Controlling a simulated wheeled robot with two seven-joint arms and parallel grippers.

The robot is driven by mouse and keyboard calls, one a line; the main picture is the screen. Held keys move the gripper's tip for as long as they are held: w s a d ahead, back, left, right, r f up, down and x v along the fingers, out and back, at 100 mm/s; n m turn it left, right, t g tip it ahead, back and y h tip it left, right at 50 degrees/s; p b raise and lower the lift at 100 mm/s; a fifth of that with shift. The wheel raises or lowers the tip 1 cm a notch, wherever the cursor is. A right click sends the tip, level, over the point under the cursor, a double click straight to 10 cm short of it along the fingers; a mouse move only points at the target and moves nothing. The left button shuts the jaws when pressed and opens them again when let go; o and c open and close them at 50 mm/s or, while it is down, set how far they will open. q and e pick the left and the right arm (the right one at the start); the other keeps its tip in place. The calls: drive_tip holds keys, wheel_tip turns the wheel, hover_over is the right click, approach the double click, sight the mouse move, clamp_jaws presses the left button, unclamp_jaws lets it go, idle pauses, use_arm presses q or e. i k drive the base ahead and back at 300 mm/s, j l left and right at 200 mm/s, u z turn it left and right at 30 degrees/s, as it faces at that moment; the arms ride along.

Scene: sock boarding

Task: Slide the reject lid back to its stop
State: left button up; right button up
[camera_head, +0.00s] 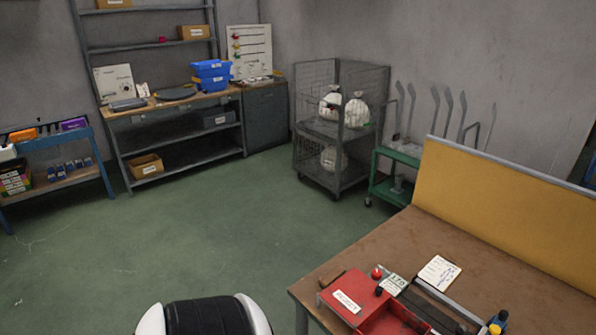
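A red box stands on the brown-topped table at the lower right, cut off by the bottom edge of the picture. Its flat red lid (352,289) bears a white label and covers the left part, with a small black knob (379,291) near its right edge. To the right of the lid the box (388,321) shows an open red inside. I cannot tell how far the lid is from its stop. Neither of my grippers is in view.
A red button (376,272), a green-and-white card (394,284) and a paper sheet (439,271) lie behind the box. A dark rail (440,301) and bottles (496,322) are to its right. A yellow panel (500,212) closes the table's back. The green floor at left is clear.

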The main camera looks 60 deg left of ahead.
sight(355, 296)
drive_tip(key=u, duration=1.6)
